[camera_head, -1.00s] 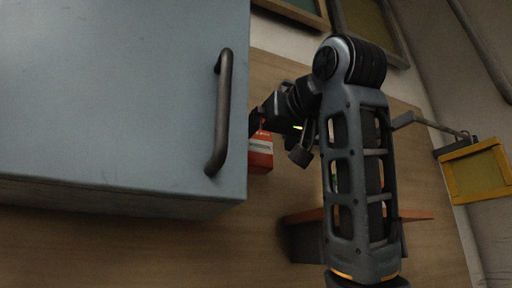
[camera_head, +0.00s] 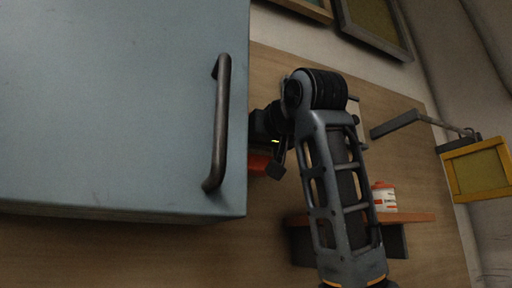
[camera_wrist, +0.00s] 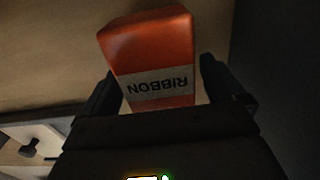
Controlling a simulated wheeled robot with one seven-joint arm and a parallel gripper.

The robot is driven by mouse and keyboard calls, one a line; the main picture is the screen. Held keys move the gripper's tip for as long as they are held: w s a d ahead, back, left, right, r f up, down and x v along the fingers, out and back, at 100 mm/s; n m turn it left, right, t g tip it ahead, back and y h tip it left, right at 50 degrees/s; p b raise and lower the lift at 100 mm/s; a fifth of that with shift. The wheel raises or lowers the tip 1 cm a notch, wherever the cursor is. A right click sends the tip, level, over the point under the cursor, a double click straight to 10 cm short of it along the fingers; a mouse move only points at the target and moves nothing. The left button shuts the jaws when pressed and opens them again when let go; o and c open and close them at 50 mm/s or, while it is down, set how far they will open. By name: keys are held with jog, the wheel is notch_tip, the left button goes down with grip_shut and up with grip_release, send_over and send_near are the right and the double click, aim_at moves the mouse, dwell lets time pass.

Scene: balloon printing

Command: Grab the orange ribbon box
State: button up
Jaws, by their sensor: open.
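The orange ribbon box (camera_wrist: 150,50) fills the upper middle of the wrist view, its pale label reading RIBBON upside down. My gripper (camera_wrist: 158,85) is open, with one finger on each side of the box's label end. Whether the fingers touch the box cannot be told. In the head view a small part of the orange box (camera_head: 258,164) shows between the grey-blue cabinet and my gripper (camera_head: 268,150). My arm and the cabinet hide the rest of it.
A grey-blue cabinet (camera_head: 110,100) with a dark handle (camera_head: 219,120) stands close on the left. An orange-topped shelf (camera_head: 408,217) holds a white and orange container (camera_head: 384,196) at the right. A yellow-framed panel (camera_head: 474,172) hangs at the far right.

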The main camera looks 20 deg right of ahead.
jog(key=c, duration=1.1)
jog(key=shift+r, duration=0.1)
